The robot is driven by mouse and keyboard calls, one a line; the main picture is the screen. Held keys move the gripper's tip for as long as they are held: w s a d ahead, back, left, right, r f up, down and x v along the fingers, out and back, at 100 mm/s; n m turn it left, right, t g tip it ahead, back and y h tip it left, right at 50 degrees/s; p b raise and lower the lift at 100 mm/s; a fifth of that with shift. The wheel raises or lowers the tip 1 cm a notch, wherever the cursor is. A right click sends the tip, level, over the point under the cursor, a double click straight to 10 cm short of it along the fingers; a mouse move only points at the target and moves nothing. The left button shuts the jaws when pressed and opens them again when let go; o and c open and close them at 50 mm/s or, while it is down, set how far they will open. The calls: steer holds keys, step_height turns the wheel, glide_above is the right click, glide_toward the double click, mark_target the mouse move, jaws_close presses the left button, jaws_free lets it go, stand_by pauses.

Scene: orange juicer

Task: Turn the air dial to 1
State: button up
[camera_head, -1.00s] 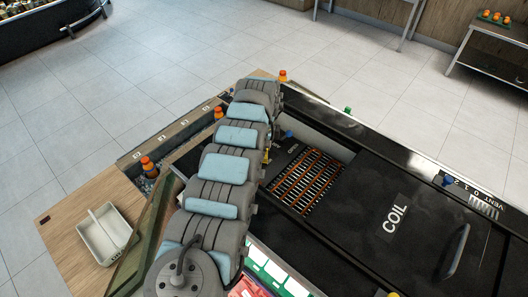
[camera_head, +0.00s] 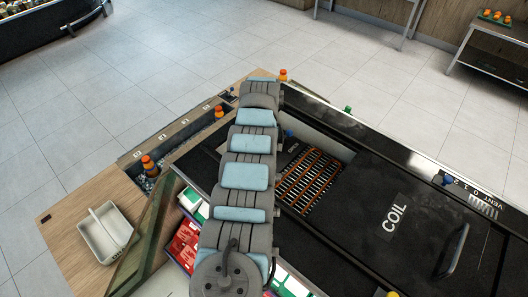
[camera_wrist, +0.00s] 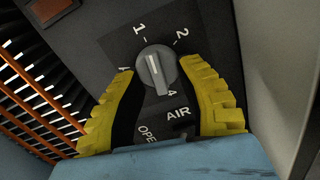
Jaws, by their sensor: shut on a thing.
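The air dial (camera_wrist: 157,68) is a round grey knob with a raised bar and a white mark, in the upper middle of the wrist view. The mark points up and a little left, between the printed 1 and 2, nearer the 1; exact alignment is hard to tell. An AIR label is printed below it. My gripper (camera_wrist: 159,76) has its yellow fingers on both sides of the dial and is shut on it. In the head view my arm hides the dial and the gripper.
An orange-brown grate (camera_head: 312,180) lies beside the dial panel. A black COIL lid (camera_head: 395,195) with a handle is at the right, near a VENT dial (camera_head: 447,181). A white tray (camera_head: 105,232) sits on the wooden counter. Orange-capped bottles stand around.

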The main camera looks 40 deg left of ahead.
steer(key=shift+f+n+b, duration=0.15)
steer(key=shift+n+b, duration=0.15)
steer(key=shift+n, duration=0.5)
steer(key=o, duration=1.2)
steer(key=shift+r, duration=0.2)
step_height(320, 180, up, 12)
steer(key=shift+f, duration=0.1)
